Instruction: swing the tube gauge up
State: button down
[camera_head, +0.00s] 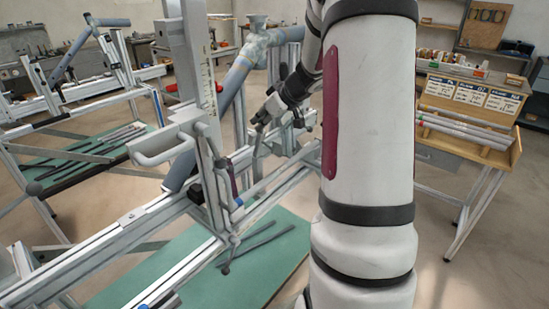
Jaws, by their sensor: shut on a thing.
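My gripper (262,118) reaches in from the right, behind the post of the frame jig. Its dark fingers are shut on the top of a slim grey arm (257,148), which appears to be the tube gauge. The gauge stands steeply from the jig's lower rail and leans slightly. Its lower end is hard to make out among the rails. The upright jig post (205,80) with a printed scale stands left of my gripper. A blue-grey frame tube (238,76) slants up behind the post.
A grey handle (165,153) and a clamp lever (232,235) stick out from the jig near the post. A green shelf (225,275) with dark tubes lies below. A second jig (85,85) stands at left. A wooden tube rack (470,120) stands at right.

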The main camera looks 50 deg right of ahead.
jog(key=shift+w+r+b, duration=0.15)
jog(key=shift+w+b, duration=0.05)
jog(key=shift+w, duration=0.35)
jog(key=shift+w+r+b, duration=0.15)
jog(key=shift+w, duration=0.4)
jog(key=shift+w+a+f+b, duration=0.1)
jog(key=shift+w+b, duration=0.2)
jog(key=shift+w, duration=0.25)
jog(key=shift+w+a+f+b, duration=0.1)
jog(key=shift+w+b, duration=0.15)
jog(key=shift+w, duration=0.4)
jog(key=shift+w+f+b, duration=0.2)
jog(key=shift+w+b, duration=0.2)
jog(key=shift+w, duration=0.15)
jog(key=shift+w+f+b, duration=0.2)
jog(key=shift+w+b, duration=0.15)
jog(key=shift+w, duration=0.15)
jog(key=c, duration=1.6)
grip_release()
jog(key=shift+r, duration=0.1)
jog(key=shift+s, duration=0.1)
